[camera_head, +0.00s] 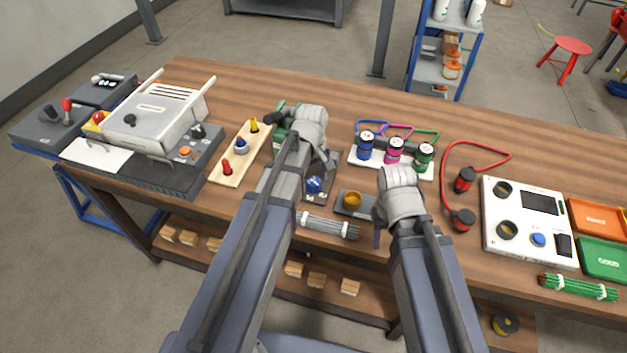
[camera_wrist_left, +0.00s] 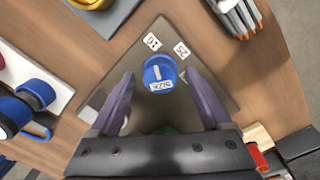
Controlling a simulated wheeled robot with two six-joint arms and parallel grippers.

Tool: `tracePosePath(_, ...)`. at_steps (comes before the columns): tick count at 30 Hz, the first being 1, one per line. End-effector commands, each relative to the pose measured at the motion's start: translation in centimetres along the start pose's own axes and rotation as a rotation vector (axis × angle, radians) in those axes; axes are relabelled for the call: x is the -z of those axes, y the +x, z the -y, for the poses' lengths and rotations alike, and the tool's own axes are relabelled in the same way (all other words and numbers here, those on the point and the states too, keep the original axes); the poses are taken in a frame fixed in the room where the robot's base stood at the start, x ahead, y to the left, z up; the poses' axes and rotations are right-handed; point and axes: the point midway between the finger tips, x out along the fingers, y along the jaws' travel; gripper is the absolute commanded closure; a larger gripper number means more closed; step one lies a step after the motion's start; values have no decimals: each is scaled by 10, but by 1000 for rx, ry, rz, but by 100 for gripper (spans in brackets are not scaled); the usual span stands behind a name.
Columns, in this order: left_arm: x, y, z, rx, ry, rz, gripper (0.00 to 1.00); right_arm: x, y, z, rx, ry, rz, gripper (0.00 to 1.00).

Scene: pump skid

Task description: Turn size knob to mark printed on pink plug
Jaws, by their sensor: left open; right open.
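The size knob (camera_head: 314,185) is a blue round knob on a dark grey plate (camera_head: 319,199). In the left wrist view the knob (camera_wrist_left: 159,68) has a white pointer line and a white label, with two printed number tags (camera_wrist_left: 152,41) (camera_wrist_left: 182,50) beside it. My left gripper (camera_wrist_left: 160,78) is open, its fingers on either side of the knob with gaps visible; whether they touch it I cannot tell. The pink plug (camera_head: 394,151) stands between a blue and a green plug in a white holder; its mark is too small to read. My right gripper (camera_head: 380,232) is open; its fingers are mostly hidden.
A yellow cup-like part (camera_head: 351,199) on a grey base sits right of the knob plate. Grey rods (camera_head: 328,225) lie in front. The blue plug (camera_head: 365,145) is near the left arm. A red cable (camera_head: 445,165) and a white panel (camera_head: 521,222) are at right.

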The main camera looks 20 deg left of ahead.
Motion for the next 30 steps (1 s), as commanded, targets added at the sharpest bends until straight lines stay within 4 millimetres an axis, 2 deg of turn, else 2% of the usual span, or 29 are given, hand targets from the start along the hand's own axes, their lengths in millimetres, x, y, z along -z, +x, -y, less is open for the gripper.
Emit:
tracePosePath(2,0,0,0,0,0,0,22,0,0,0,0,0,0,50)
tracePosePath(22,0,0,0,0,0,0,97,0,0,0,0,0,0,50)
tracePosePath(23,0,0,0,0,0,0,100,0,0,0,0,0,0,50)
tracePosePath(30,0,0,0,0,17,0,100,0,0,0,0,0,0,50)
